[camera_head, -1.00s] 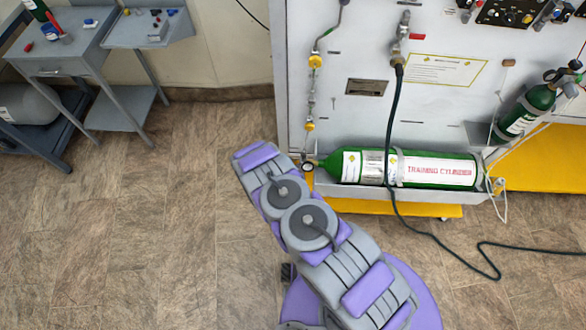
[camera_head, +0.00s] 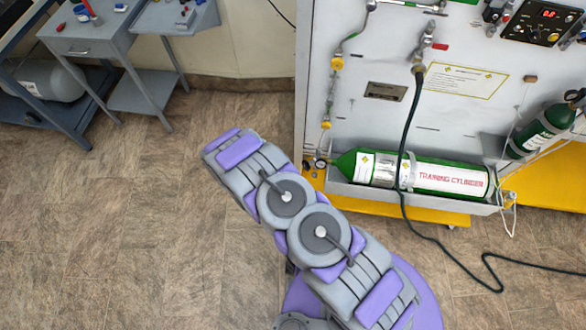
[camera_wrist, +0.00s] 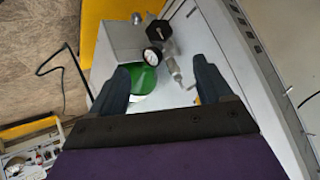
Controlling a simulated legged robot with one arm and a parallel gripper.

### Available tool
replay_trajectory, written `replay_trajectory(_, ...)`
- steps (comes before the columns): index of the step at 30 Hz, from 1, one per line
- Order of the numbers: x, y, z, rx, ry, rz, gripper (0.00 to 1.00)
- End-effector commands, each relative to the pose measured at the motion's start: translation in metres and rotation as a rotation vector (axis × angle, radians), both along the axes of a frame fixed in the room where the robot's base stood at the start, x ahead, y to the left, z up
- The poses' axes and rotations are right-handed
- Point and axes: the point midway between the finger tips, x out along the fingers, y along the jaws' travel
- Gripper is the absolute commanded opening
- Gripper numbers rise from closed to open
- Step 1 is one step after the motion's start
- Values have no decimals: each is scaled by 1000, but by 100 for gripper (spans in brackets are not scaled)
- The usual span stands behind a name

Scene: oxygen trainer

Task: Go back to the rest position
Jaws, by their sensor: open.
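My gripper (camera_wrist: 162,92) is open in the wrist view, its two dark fingers apart with nothing held between them. Beyond the fingers are a round pressure gauge (camera_wrist: 152,57), metal fittings and part of a green cylinder. In the head view my arm is folded and reaches up and left over the floor; the gripper itself cannot be made out there. The green training cylinder (camera_head: 450,179) lies in a grey tray at the foot of the white panel (camera_head: 380,130), right of my arm. A small gauge (camera_head: 320,163) sits at its left end.
A dark hose (camera_head: 410,120) hangs from the panel and runs across the floor to the right. A second green cylinder (camera_head: 535,132) leans at the right. A grey cart (camera_head: 90,45) stands at the upper left. The floor left of my arm is clear.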

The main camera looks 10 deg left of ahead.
Motion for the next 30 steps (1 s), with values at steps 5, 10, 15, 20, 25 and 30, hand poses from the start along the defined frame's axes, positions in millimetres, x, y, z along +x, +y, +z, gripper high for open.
replay_trajectory(5, -6, 5, 8, 2, -1, 1, 79)
replay_trajectory(10, -7, 5, 8, 2, -2, -1, 79)
replay_trajectory(15, -7, 5, 8, 1, -1, 0, 79)
replay_trajectory(20, -7, 5, 8, 1, -1, 0, 79)
replay_trajectory(25, -4, 8, 11, 13, 5, 4, 79)
replay_trajectory(30, 12, 30, 33, 101, 54, 45, 79)
